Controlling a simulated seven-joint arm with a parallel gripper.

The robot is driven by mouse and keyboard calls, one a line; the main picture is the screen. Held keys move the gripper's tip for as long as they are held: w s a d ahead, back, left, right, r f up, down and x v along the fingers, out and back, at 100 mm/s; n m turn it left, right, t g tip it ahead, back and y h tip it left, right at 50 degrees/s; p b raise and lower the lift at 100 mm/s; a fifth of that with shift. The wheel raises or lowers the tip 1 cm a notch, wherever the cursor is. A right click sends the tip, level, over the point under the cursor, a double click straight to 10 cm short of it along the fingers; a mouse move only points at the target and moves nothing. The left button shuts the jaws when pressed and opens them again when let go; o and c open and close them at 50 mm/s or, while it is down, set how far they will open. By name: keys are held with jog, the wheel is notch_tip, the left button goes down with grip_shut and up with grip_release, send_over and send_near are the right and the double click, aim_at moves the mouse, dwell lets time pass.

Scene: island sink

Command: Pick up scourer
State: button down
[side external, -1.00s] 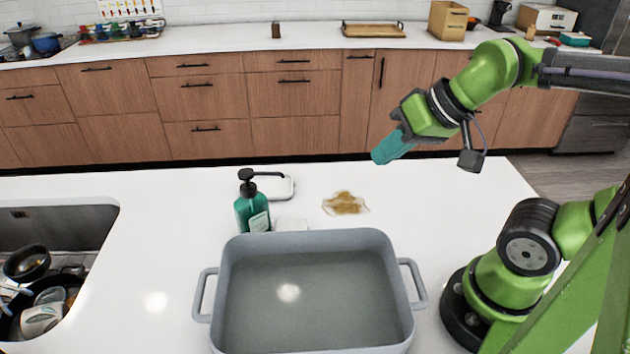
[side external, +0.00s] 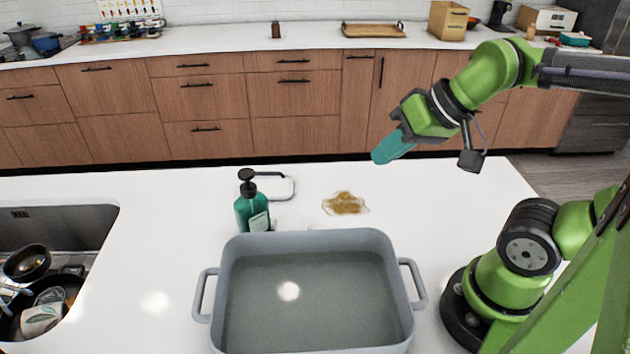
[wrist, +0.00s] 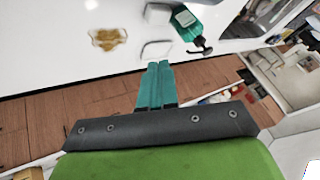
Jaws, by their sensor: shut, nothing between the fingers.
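Two pale, flat, roughly rectangular items lie on the white counter; I cannot tell which, if either, is the scourer. One (side external: 281,187), with a grey edge, is behind the green soap bottle (side external: 253,208) and also shows in the wrist view (wrist: 157,49). The other (side external: 290,224) is faint, between the bottle and the grey basin, and also shows in the wrist view (wrist: 158,12). My gripper (side external: 378,158), with teal fingers, is shut and empty, above the counter's far edge, right of these items. It also shows in the wrist view (wrist: 159,66).
A brown spill (side external: 345,203) lies on the white counter (side external: 160,240). A large grey basin (side external: 310,295) with handles stands in front. A sink (side external: 60,220) with pans and dishes is at left. The counter between sink and bottle is clear.

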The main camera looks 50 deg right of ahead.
jog(key=c, duration=1.8)
grip_release()
jog(key=shift+c, duration=0.2)
jog(key=o, duration=1.5)
